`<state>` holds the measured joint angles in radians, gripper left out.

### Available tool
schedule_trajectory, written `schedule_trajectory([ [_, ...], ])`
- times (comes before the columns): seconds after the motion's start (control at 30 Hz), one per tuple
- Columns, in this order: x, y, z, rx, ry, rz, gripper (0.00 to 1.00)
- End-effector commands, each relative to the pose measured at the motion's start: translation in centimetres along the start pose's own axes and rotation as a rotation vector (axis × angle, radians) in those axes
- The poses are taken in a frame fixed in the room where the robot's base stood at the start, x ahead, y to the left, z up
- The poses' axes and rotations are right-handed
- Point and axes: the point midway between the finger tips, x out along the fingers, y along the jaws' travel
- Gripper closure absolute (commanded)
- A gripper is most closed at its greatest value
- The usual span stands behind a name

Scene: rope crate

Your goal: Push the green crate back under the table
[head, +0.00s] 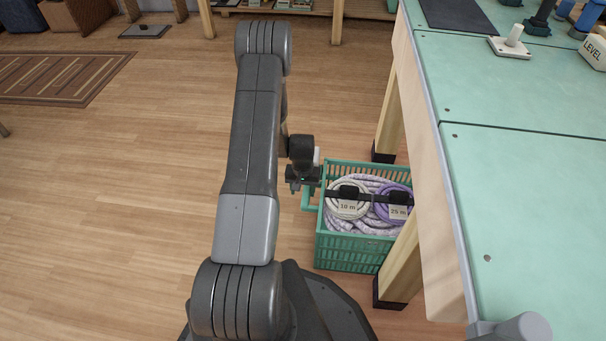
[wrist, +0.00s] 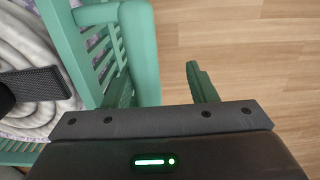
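The green crate (head: 345,256) stands on the floor at the table's left edge, between two wooden legs, and its right part is hidden by the table and front leg. My gripper (head: 303,188) is at this handle. In the wrist view my gripper (wrist: 162,84) is open. One finger is between the handle (wrist: 145,55) and the crate wall (wrist: 103,60), the other outside the handle with a gap.
The green-topped table (head: 530,200) fills the right side. Its front leg (head: 400,264) and rear leg (head: 389,115) stand close to the crate. Wooden floor (head: 130,200) is clear to the left, with a striped rug (head: 60,78) farther back.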

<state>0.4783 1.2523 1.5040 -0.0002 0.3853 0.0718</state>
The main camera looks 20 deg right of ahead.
Motion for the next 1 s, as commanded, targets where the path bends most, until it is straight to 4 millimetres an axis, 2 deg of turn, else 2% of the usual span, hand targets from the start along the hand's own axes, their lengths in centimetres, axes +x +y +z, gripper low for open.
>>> schedule_trajectory([
  [0.03,-1.4,-0.1,-0.1,0.000,0.002,-0.001,0.53],
  [0.1,-2.9,0.0,-0.1,0.001,0.003,-0.001,0.53],
  [0.4,-6.9,0.1,-0.1,0.001,0.001,0.000,0.53],
  [0.63,-7.6,0.1,0.0,0.000,-0.001,0.000,0.53],
  [1.0,-6.9,0.1,0.0,0.000,-0.001,0.000,0.53],
])
